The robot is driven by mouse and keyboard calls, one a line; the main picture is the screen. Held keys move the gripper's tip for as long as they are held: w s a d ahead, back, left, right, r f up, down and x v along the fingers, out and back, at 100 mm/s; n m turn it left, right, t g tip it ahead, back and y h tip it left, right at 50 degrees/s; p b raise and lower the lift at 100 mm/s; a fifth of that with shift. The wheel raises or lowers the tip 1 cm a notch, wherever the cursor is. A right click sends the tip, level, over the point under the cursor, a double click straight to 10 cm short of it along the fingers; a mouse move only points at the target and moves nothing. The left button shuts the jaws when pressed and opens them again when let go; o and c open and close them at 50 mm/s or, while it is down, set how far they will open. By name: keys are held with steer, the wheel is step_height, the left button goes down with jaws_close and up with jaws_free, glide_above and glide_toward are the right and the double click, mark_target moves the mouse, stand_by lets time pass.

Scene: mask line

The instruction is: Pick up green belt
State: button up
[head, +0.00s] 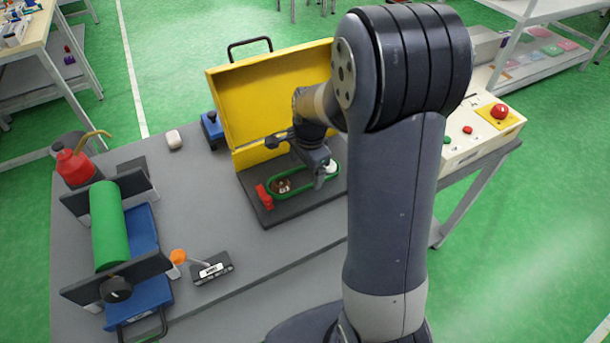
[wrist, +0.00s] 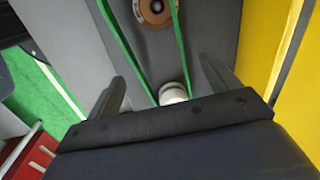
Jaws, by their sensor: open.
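The green belt (head: 303,187) is a thin loop around two pulleys in the yellow-lidded case. In the wrist view both strands of the belt (wrist: 121,40) run away from me, from a white pulley (wrist: 173,92) to a brown and metal pulley (wrist: 155,12). My gripper (head: 322,176) is over the right end of the belt. In the wrist view my gripper (wrist: 163,70) is open, with a finger on either side of the two strands and the white pulley between them. I cannot tell the height of the fingertips over the belt.
The yellow lid (head: 270,90) stands up behind the belt. A red part (head: 264,197) is at the case's left front.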

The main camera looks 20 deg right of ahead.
steer(key=shift+w+f, duration=0.15)
steer(key=shift+f, duration=1.05)
steer(key=shift+c, duration=0.5)
